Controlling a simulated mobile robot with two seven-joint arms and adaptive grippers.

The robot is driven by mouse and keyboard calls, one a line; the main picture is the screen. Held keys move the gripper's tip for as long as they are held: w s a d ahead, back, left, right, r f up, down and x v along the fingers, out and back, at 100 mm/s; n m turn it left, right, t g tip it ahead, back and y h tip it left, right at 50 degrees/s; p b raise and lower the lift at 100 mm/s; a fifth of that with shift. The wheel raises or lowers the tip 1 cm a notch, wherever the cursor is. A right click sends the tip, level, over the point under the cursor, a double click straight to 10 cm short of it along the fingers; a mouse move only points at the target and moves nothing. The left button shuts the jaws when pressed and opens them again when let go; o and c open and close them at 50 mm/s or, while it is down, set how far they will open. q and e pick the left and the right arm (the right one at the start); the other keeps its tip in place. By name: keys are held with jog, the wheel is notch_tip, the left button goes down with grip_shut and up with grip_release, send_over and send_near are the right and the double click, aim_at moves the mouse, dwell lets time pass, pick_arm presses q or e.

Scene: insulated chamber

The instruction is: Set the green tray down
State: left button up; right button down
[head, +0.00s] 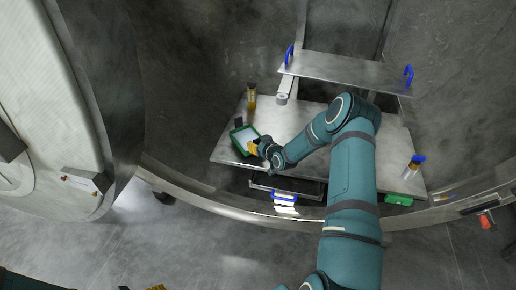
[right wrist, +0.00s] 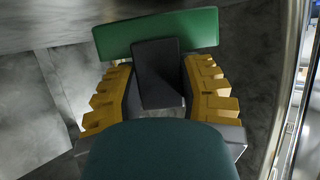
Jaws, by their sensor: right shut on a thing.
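The green tray (head: 236,148) has a pale inside and a black handle (head: 238,122) at its far end. In the head view it appears over the left end of the metal table; I cannot tell if it touches the top. My right gripper (head: 252,148) is at its right side. In the right wrist view, the yellow fingers of my right gripper (right wrist: 158,95) are shut on a dark handle (right wrist: 157,65) in front of the tray's green wall (right wrist: 195,28). Only a yellow bit of what appears to be my left gripper (head: 157,287) shows at the bottom edge.
The metal table (head: 285,118) has clear room in its middle. An amber bottle (head: 251,97) stands just behind the tray. A blue-capped bottle (head: 412,168) and a green object (head: 398,199) are at the right. A raised shelf (head: 345,71) with blue handles spans the back.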

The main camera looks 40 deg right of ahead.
notch_tip(320, 180, down, 2)
jog(key=shift+f, duration=0.1)
jog(key=c, duration=0.6)
grip_release()
jog(key=shift+o, duration=0.2)
